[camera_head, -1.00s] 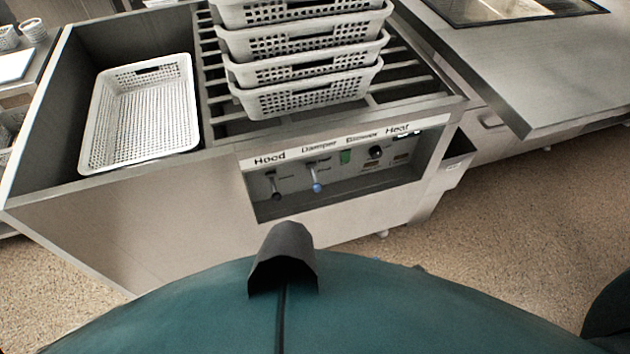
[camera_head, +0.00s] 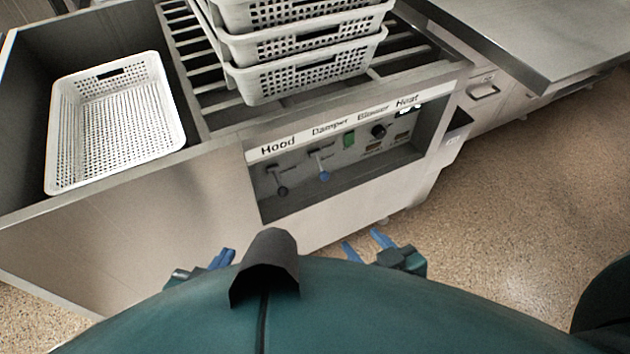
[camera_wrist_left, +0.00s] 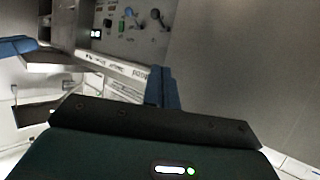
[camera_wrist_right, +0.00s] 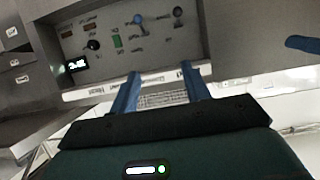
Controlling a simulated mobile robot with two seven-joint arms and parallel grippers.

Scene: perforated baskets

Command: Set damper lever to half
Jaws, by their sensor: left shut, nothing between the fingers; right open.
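The damper lever (camera_head: 324,176) has a blue knob and sits below the Damper label in a recessed panel in the head view. Its knob hangs low, and its exact setting cannot be read. It also shows at the top of the left wrist view (camera_wrist_left: 129,12) and the right wrist view (camera_wrist_right: 138,19). My left gripper (camera_head: 222,258) is shut and empty, low in front of the unit, left of the lever. My right gripper (camera_head: 365,245) is open and empty, below and right of the lever. Its spread blue fingers show in the right wrist view (camera_wrist_right: 160,88). Neither gripper touches the lever.
The dark-knobbed Hood lever (camera_head: 281,190) is close left of the damper lever. A green switch (camera_head: 348,140) and black dial (camera_head: 378,131) lie to its right. White baskets (camera_head: 305,77) are stacked above on slats; another basket (camera_head: 168,150) sits left. The panel's recess has raised edges.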

